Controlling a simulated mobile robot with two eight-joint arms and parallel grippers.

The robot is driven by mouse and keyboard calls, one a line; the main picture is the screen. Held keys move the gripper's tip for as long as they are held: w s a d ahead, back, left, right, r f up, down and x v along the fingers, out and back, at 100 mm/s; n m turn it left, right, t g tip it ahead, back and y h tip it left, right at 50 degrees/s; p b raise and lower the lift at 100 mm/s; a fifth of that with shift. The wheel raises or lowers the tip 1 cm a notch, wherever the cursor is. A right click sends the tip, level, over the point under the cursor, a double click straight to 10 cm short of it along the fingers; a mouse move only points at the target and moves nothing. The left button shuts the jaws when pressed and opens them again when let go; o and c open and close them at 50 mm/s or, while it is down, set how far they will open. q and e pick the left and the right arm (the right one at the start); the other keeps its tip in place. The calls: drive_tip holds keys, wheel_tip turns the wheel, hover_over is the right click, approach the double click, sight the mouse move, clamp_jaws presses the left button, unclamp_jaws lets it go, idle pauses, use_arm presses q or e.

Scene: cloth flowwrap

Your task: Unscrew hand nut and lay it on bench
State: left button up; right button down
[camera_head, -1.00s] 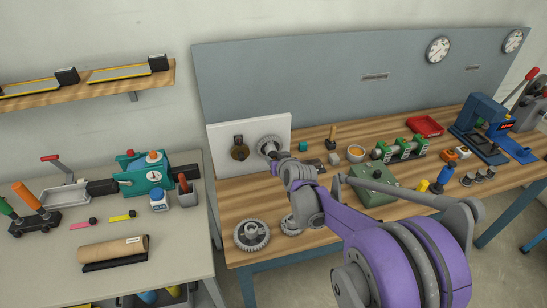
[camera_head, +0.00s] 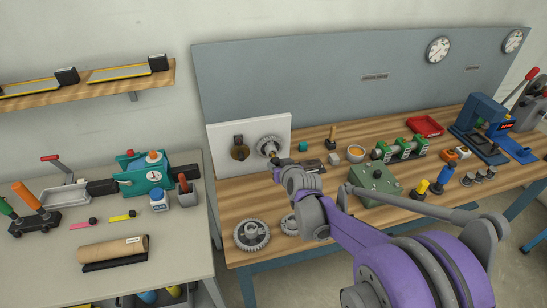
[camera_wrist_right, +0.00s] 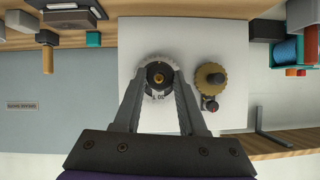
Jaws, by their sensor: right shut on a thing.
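A white upright panel (camera_head: 225,138) stands at the bench's left end and carries a grey toothed gear (camera_head: 266,141). The brass hand nut (camera_wrist_right: 158,79) shows in front of the gear's centre in the right wrist view, with a dark round middle. My right gripper (camera_wrist_right: 160,76) is shut on the hand nut, one finger on each side. In the head view the right gripper (camera_head: 275,161) points at the gear from the front right. I cannot tell whether the nut is still on its thread. The wooden bench (camera_head: 232,196) lies below. My left gripper is not in view.
A brass wheel (camera_head: 240,151) sits left of the gear on the panel. A green box (camera_head: 375,184) stands to the right. Bare wood shows at the bench's left front.

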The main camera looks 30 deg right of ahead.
drive_tip(key=shift+s+a, duration=0.2)
drive_tip(key=shift+s, duration=0.55)
drive_tip(key=shift+s+a, duration=0.15)
drive_tip(key=shift+s, duration=0.55)
drive_tip(key=shift+d, duration=0.1)
drive_tip(key=shift+n+h, duration=0.3)
drive_tip(key=shift+h, duration=0.1)
drive_tip(key=s+d+f+b, duration=0.1)
drive_tip(key=s+d, duration=0.4)
drive_tip(key=s, duration=0.1)
drive_tip(key=s+d+f+b, duration=0.1)
drive_tip(key=s+d+f, duration=0.1)
drive_tip(key=s+d, duration=0.4)
drive_tip(key=s+d+f, duration=0.2)
drive_tip(key=s+d, duration=0.3)
drive_tip(key=s, duration=0.1)
drive_tip(key=shift+d+b, duration=0.3)
drive_tip(key=shift+b, duration=0.1)
drive_tip(key=f+b, duration=0.2)
drive_tip(key=shift+s+d+f, duration=0.15)
drive_tip(key=shift+d+f, duration=0.05)
drive_tip(key=shift+f, duration=0.1)
drive_tip(key=shift+f+b, duration=0.55)
drive_tip(key=shift+f, duration=0.15)
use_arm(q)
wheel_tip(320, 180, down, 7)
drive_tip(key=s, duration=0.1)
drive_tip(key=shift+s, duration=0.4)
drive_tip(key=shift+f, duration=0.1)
